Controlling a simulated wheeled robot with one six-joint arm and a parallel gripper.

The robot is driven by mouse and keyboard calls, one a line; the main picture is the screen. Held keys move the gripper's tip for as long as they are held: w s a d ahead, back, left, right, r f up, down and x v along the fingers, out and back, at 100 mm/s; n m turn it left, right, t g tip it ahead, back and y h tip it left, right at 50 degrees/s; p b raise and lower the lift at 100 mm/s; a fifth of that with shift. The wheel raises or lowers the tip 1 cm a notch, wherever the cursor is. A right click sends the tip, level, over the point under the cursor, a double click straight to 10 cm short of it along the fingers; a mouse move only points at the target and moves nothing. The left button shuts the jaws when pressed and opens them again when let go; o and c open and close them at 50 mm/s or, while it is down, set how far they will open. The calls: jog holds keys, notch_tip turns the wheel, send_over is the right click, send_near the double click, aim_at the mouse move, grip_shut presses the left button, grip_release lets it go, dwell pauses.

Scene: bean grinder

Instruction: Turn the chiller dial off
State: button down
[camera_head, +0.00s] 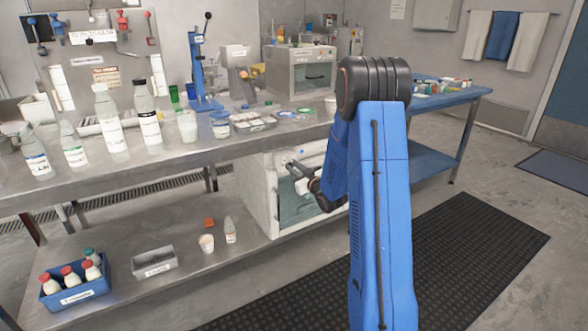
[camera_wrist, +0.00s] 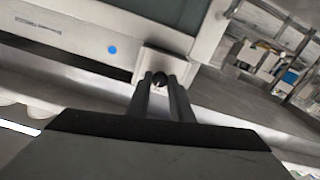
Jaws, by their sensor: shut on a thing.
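The chiller (camera_head: 261,196) is a white box with a dark glass front, standing on the lower shelf under the metal bench. In the wrist view its pale front panel (camera_wrist: 70,38) carries a blue dot and a small printed label. In the head view my gripper (camera_head: 297,177) is at the chiller's front, partly hidden by my arm; the dial cannot be made out there.
The metal bench (camera_head: 170,165) above the chiller holds several bottles and tubs. On the lower shelf are a grey bin (camera_head: 153,264), a blue crate (camera_head: 75,287) of bottles and a small cup (camera_head: 206,243). The floor with a black mat (camera_head: 450,250) is clear.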

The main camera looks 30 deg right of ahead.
jog(key=n, duration=0.5)
jog(key=shift+n, duration=0.3)
jog(key=n, duration=0.5)
jog(key=shift+a+n, duration=0.1)
jog(key=shift+n, duration=0.2)
jog(key=n, duration=0.5)
jog(key=shift+f, duration=0.1)
jog(key=shift+n, duration=2.3)
jog(key=shift+f, duration=0.1)
jog(key=c, duration=1.6)
grip_release()
jog(key=shift+o, duration=0.2)
jog(key=s, duration=1.2)
jog(key=shift+d, duration=0.2)
